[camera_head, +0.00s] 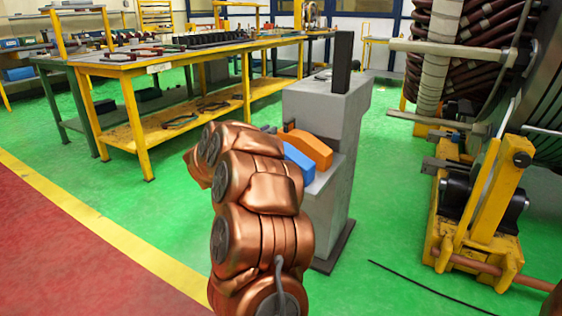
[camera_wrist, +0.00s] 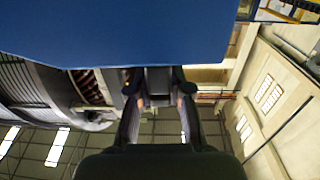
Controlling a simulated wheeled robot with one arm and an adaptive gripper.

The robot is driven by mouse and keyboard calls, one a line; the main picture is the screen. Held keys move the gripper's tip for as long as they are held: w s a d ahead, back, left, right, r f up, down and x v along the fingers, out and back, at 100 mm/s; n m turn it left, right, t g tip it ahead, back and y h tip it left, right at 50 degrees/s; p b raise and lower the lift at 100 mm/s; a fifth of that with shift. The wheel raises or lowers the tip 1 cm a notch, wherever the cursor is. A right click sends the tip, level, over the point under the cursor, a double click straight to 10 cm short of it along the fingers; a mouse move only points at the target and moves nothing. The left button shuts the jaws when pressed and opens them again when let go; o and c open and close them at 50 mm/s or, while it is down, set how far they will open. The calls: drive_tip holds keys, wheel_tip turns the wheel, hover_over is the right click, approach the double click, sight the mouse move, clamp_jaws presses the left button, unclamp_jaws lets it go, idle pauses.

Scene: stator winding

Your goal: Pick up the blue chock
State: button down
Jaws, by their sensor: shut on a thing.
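The blue chock (camera_head: 299,163) is beside an orange chock (camera_head: 309,147) at the grey stand's (camera_head: 338,190) lower step in the head view. My copper arm covers part of the blue chock there, and my gripper is hidden behind the arm. In the wrist view the blue chock (camera_wrist: 120,32) fills the upper left and middle. My gripper (camera_wrist: 160,82) has its two dark fingers reaching up to the chock's edge and is shut on it. The fingertips' contact faces are hidden. I cannot tell whether the chock touches the stand.
A yellow workbench (camera_head: 190,62) with tools stands at the back left. A yellow roller fixture (camera_head: 475,225) and the large stator (camera_head: 465,50) are on the right. A black cable (camera_head: 425,286) lies on the green floor. Open floor is left of the stand.

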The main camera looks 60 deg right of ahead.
drive_tip(key=shift+r, duration=0.15)
drive_tip(key=shift+r+p, duration=1.15)
drive_tip(key=shift+r, duration=0.55)
drive_tip(key=shift+s+a+r, duration=0.1)
drive_tip(key=shift+s, duration=0.05)
drive_tip(key=s+a+p, duration=0.1)
drive_tip(key=s+a, duration=0.3)
drive_tip(key=s, duration=0.2)
drive_tip(key=s+a+r+p, duration=0.1)
drive_tip(key=s+a+p, duration=0.1)
drive_tip(key=s+a, duration=0.2)
drive_tip(key=s, duration=0.3)
drive_tip(key=shift+a, duration=0.3)
drive_tip(key=shift+r, duration=0.15)
